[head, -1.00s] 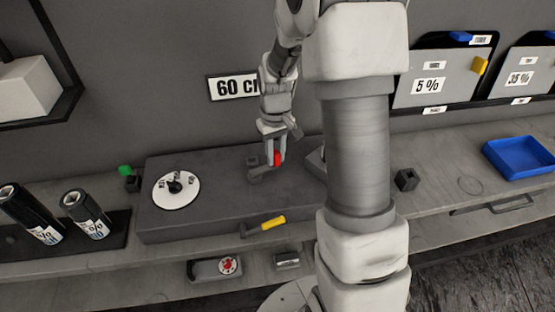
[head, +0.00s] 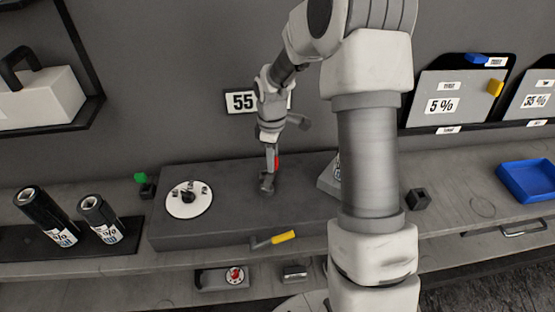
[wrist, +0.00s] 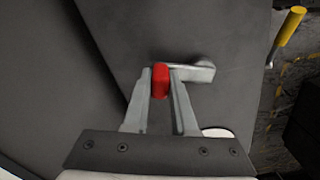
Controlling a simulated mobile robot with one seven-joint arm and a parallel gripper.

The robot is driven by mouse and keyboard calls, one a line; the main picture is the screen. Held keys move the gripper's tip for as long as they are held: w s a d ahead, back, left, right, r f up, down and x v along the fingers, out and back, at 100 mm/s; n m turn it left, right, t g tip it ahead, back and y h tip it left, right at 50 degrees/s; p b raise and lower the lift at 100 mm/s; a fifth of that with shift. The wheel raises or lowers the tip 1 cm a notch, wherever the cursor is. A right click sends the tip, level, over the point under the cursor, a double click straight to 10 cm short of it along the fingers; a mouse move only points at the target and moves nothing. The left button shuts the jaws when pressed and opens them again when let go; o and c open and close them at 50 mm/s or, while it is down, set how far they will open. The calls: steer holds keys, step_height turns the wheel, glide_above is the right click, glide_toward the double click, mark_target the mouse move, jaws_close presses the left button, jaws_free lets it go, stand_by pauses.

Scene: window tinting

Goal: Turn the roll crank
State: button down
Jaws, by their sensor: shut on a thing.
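The roll crank is a grey arm with a red handle on top of the dark grey box (head: 320,215). The crank's red handle (wrist: 160,81) is between my gripper's fingers in the wrist view, and the crank arm (wrist: 195,72) reaches right from it to a round hub. In the head view the red handle (head: 277,161) is only a sliver beside the fingers. My gripper (head: 270,172) points down and is shut on the red handle.
A white dial (head: 205,207) sits on the box's left part. A yellow-handled lever (head: 284,237) sticks out in front. A blue tray (head: 527,181) lies at right. My arm hides part of the bench.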

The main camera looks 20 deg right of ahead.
steer(key=shift+w+a+n, duration=0.3)
steer(key=shift+a+n, duration=0.2)
steer(key=shift+n, duration=0.6)
steer(key=shift+a, duration=0.1)
steer(key=c, duration=0.7)
jaws_free()
step_height(320, 180, up, 18)
steer(key=shift+f+p, duration=0.25)
steer(key=shift+p, duration=0.35)
